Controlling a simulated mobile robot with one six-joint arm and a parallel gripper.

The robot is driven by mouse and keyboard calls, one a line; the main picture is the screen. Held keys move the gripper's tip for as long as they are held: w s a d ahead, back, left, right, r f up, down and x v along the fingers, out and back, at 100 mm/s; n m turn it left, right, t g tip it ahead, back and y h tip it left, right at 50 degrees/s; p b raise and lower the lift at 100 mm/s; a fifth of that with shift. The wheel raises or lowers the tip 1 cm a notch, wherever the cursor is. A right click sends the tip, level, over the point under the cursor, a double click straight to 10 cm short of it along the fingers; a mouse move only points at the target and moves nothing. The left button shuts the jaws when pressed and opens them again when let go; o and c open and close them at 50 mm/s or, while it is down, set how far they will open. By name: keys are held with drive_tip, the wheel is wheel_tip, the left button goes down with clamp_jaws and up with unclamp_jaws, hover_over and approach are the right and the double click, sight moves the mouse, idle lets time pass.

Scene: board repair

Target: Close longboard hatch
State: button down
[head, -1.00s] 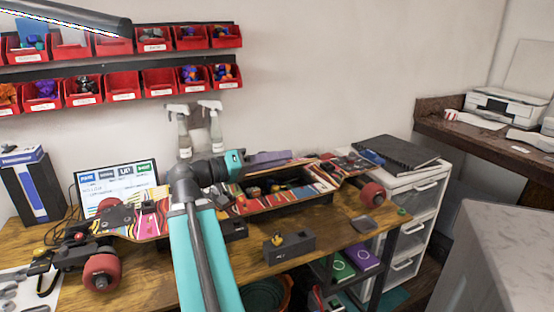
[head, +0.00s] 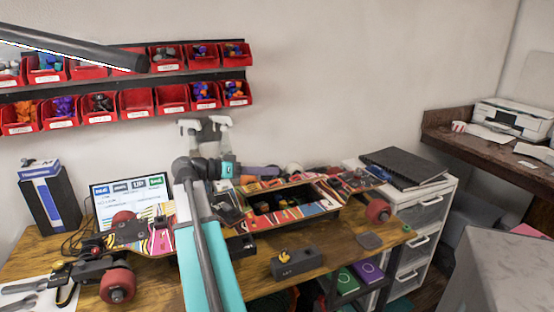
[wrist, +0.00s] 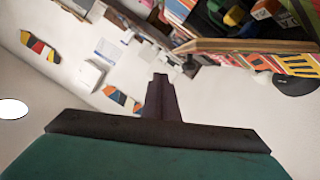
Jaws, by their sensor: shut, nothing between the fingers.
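The longboard (head: 160,240) lies on the wooden workbench, with colourful striped graphics and red wheels. The hatch opening (head: 290,203) in its deck is uncovered, showing a dark compartment with small coloured parts. A striped strip (head: 275,184) runs along the far side of the opening; I cannot tell whether it is the lid or the rim. In the wrist view my gripper (wrist: 160,82) is shut and empty, below a wooden-edged board part (wrist: 240,46).
Two spray bottles (head: 222,135) stand behind my gripper by the wall. A grey block (head: 297,262) sits at the bench's front. A white drawer unit (head: 425,215) stands right. Red bins (head: 172,98) hang above.

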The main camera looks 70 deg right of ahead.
drive_tip(key=w+d+r+n+p, duration=0.1)
drive_tip(key=w+d+r+p, duration=0.1)
drive_tip(key=w+p, duration=0.7)
drive_tip(key=shift+d+r+p, duration=0.35)
drive_tip(key=shift+r+p, duration=0.2)
drive_tip(key=shift+p, duration=1.8)
drive_tip(key=shift+d, duration=0.1)
drive_tip(key=shift+s+d+f+p, duration=0.7)
drive_tip(key=shift+s+f+p, duration=0.15)
drive_tip(key=shift+s, duration=0.7)
drive_tip(key=shift+s+d+f+p, duration=0.75)
drive_tip(key=shift+s+f, duration=0.25)
drive_tip(key=shift+s, duration=0.5)
drive_tip(key=shift+s+d+f+p, duration=0.6)
drive_tip(key=shift+s+f+p, duration=0.3)
drive_tip(key=shift+s, duration=0.65)
drive_tip(key=shift+f, duration=0.1)
